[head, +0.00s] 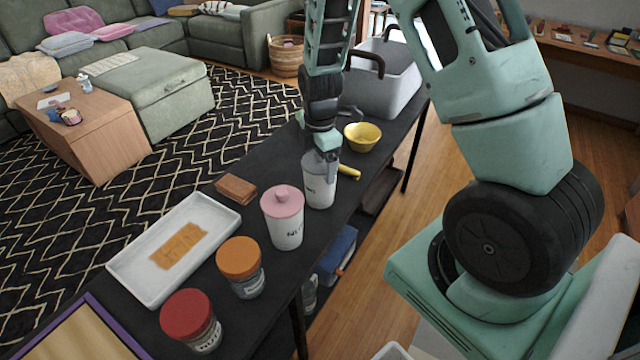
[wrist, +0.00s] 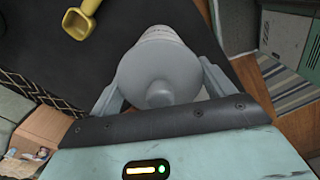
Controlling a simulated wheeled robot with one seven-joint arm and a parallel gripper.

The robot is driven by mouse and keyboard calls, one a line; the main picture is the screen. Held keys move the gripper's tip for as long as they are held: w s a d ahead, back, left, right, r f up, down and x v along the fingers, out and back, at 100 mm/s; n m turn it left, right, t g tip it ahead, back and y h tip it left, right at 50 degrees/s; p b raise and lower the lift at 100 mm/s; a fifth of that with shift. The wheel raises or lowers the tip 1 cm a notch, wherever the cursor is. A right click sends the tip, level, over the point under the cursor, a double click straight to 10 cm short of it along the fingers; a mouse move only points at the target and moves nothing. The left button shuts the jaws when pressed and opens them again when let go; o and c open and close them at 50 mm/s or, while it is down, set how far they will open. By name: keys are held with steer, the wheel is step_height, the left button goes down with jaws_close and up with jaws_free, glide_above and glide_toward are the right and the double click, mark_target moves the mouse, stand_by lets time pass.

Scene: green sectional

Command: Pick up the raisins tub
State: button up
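A pale grey tub (head: 319,189) with dark lettering, too small to read surely, stands upright on the black table in the head view. My gripper (head: 322,156) is over its top from above. In the wrist view the tub's grey knobbed lid (wrist: 158,75) fills the space between the two fingers of my gripper (wrist: 162,82), one on each side. I cannot tell whether the fingers press on the tub or leave a small gap. A pink-lidded tub (head: 284,222) with partly readable lettering stands beside it, nearer the camera.
Orange-lidded (head: 240,262) and red-lidded (head: 190,318) jars stand on the near table. A white tray (head: 135,279) and brown block (head: 236,189) are at left. A yellow bowl (head: 362,137) and grey bin (head: 385,85) are beyond. A yellow-handled object (wrist: 82,20) lies near the tub.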

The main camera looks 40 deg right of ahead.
steer(key=c, duration=0.7)
step_height(320, 180, up, 10)
steer(key=shift+f, duration=0.1)
steer(key=m, duration=0.1)
steer(key=m+p, duration=0.1)
steer(key=m, duration=0.1)
steer(key=shift+r, duration=0.35)
steer(key=shift+f+m+p, duration=0.2)
steer(key=shift+m+p, duration=0.15)
steer(key=shift+m, duration=0.95)
steer(key=m+p, duration=0.1)
steer(key=m, duration=0.2)
steer(key=shift+r+p, duration=0.2)
steer(key=shift+p, duration=0.15)
steer(key=shift+f+m+p, duration=0.2)
steer(key=shift+m+p, duration=0.15)
steer(key=shift+m, duration=1.05)
